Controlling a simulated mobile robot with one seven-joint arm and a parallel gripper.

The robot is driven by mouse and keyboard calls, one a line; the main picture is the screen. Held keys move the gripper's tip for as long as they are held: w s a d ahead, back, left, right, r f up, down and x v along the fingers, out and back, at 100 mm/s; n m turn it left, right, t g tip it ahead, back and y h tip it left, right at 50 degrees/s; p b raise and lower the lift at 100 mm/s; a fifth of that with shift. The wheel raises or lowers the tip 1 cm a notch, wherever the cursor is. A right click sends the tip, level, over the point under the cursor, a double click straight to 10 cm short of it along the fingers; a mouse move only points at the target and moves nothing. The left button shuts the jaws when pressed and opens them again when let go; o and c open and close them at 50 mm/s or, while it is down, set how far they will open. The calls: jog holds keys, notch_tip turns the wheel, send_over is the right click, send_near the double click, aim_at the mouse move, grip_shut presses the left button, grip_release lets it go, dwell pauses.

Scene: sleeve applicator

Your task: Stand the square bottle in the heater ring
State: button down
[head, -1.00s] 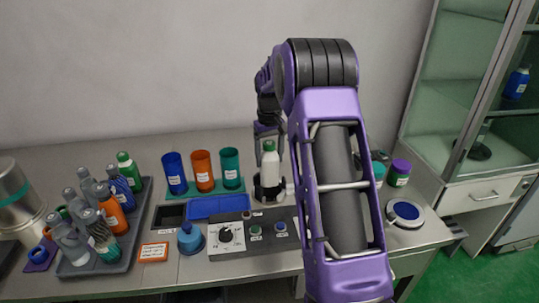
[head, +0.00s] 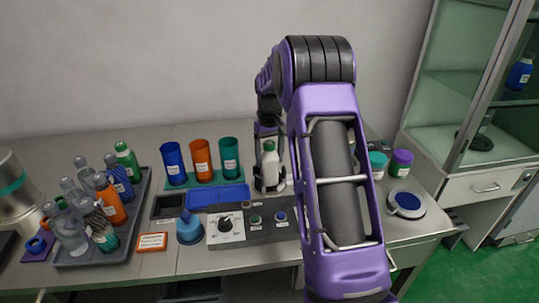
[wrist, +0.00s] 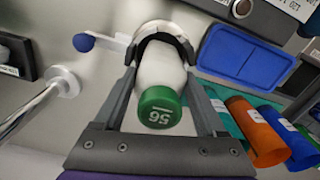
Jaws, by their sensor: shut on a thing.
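The bottle in my gripper is white with a green cap (head: 269,147); whether its body is square is not clear. My gripper (wrist: 160,83) is shut on this bottle (wrist: 162,72), one finger along each side, and the cap marked 56 faces the wrist camera. The dark heater ring (head: 270,187) is around the bottle's lower end in the head view. It shows behind the bottle in the wrist view (wrist: 163,31). The bottle looks upright. Its base is hidden, so I cannot tell whether it rests on the bottom.
Blue, orange and teal cups (head: 201,160) stand left of the ring. A blue tray (head: 218,198) and a control panel (head: 228,225) lie in front. A grey tray (head: 105,255) with several bottles is at far left. Jars (head: 400,162) stand at right.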

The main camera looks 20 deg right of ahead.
aim_at(269, 143)
jog(key=shift+f, duration=0.25)
grip_release()
dwell(0.6)
jog(key=shift+r+p, duration=3.05)
jog(key=shift+r, duration=1.45)
